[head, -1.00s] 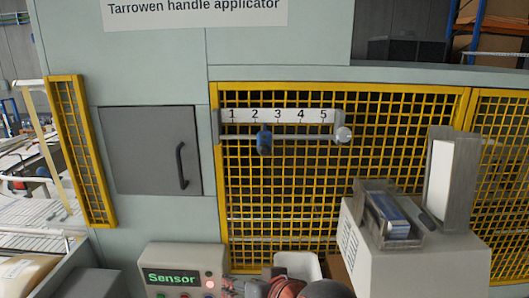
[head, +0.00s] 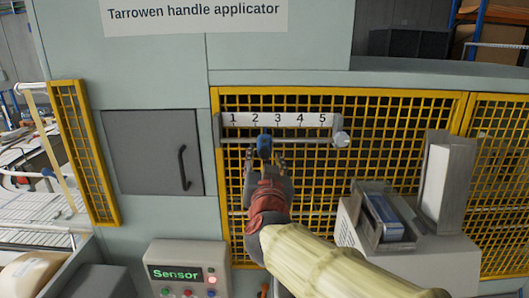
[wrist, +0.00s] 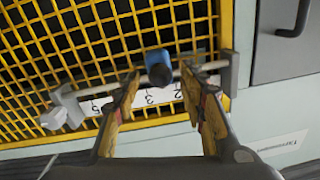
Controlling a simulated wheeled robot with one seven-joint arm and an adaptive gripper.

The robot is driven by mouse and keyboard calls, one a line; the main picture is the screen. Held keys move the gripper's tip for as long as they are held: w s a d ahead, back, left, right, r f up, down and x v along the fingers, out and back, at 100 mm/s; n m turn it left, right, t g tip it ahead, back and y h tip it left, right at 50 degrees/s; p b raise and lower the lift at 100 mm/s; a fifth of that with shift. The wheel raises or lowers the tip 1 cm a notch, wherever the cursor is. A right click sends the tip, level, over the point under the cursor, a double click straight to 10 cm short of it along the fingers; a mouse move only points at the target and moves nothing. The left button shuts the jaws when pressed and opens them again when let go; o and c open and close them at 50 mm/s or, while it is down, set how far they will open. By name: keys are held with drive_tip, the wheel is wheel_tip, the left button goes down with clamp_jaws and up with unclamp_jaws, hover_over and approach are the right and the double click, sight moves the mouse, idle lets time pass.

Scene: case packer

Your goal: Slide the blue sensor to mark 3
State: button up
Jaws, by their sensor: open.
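The blue sensor (head: 264,142) sits on a horizontal rail below the white number scale (head: 290,120). In the head view it appears between marks 2 and 3, closer to 2. My gripper (head: 264,162) is open just below and in front of the sensor. In the wrist view, the blue sensor (wrist: 159,70) lies in the gap between the two fingers of my gripper (wrist: 163,88), with space on both sides. I cannot tell how far the fingertips reach past it. The scale is seen upside down there, partly hidden by the fingers.
A round knob (head: 341,139) ends the rail at the right. Yellow mesh guarding (head: 400,115) stands behind the rail. A grey door with a handle (head: 183,167) is at the left. A control box reading "Sensor" (head: 187,270) is below, and a grey machine (head: 440,255) stands at the right.

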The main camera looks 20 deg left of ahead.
sight(265, 156)
drive_tip(key=shift+x, duration=1.65)
drive_tip(key=shift+c, duration=0.5)
clamp_jaws()
